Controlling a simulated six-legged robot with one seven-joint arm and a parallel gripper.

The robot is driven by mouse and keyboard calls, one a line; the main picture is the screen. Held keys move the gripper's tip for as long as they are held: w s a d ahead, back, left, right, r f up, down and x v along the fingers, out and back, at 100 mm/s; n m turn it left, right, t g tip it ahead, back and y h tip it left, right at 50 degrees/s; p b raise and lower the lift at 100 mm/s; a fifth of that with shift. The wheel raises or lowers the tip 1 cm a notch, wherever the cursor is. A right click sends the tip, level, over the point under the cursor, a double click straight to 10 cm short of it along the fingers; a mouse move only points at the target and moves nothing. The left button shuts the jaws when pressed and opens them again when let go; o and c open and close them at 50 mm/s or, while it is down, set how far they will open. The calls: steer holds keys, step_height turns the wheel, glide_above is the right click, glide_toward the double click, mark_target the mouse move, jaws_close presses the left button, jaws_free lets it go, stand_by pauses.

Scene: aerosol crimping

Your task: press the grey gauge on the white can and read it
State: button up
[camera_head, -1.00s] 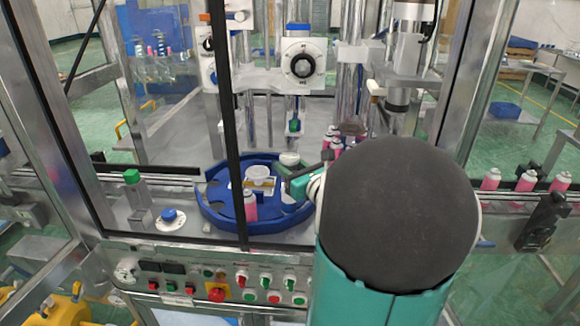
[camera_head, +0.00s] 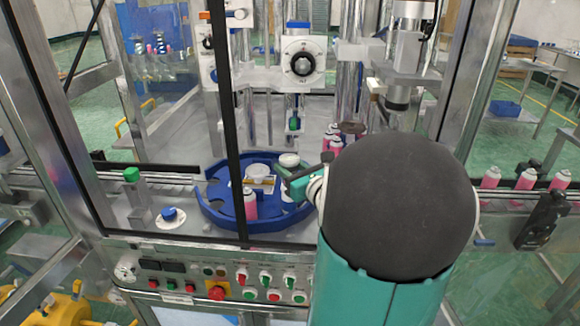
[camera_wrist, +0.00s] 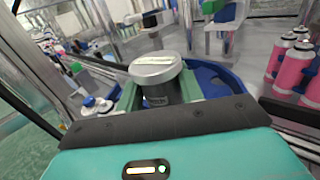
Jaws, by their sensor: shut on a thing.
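The grey gauge (camera_wrist: 155,70) has a round, flat, pale top and a dark body below it in the wrist view. My gripper (camera_wrist: 160,95) is shut on it, with a green finger on either side of the dark body. In the head view the gauge's round top (camera_head: 289,159) stands above my gripper (camera_head: 287,173) at the right side of the blue round plate (camera_head: 215,213). A bit of the white can (camera_head: 287,196) shows below the fingers. Whether the gauge sits fully on the can is hidden. No reading can be made out.
A pink can (camera_head: 250,205) and a white round piece (camera_head: 258,172) stand on the plate. Several pink cans (camera_head: 526,179) stand on the conveyor at the right. A dark upright frame bar (camera_head: 234,130) crosses in front of the plate. A control panel (camera_head: 175,277) lies below.

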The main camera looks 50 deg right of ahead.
mark_target(290, 159)
steer(key=shift+f, duration=0.6)
stand_by(0.4)
steer(key=shift+r, duration=0.1)
steer(key=shift+r, duration=2.45)
steer(key=shift+s, duration=0.1)
steer(key=s+a, duration=0.3)
steer(key=s, duration=1.3)
steer(key=shift+s+a, duration=0.15)
steer(key=shift+s, duration=0.1)
